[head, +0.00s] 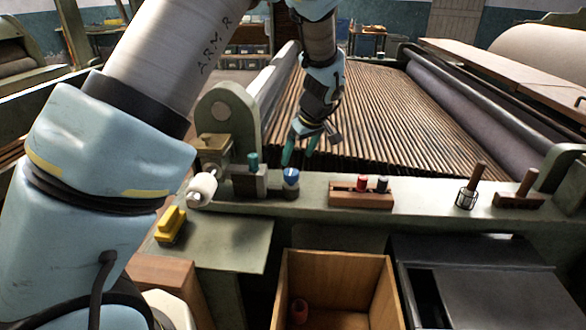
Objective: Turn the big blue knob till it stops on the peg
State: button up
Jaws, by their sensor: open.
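The big blue knob (291,177) stands on a dark mount on the green machine rail, with a pale mark on its face. My gripper (298,148) hangs just above and behind the knob in the head view. Its two teal fingers are spread apart with nothing between them. The left finger comes close to the knob; I cannot tell whether it touches. A smaller teal knob (253,161) stands to the left on a grey block. I cannot make out a separate stop peg.
A wooden rack (360,194) with red and black pieces sits right of the knob. An open wooden box (335,262) is below the rail. Slats (400,120) stretch behind.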

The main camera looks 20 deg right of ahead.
aim_at(291, 172)
jog(key=p+x, duration=0.1)
jog(key=x, duration=0.6)
jog(key=shift+w+f, duration=0.1)
jog(key=shift+f, duration=0.05)
jog(key=c, duration=1.4)
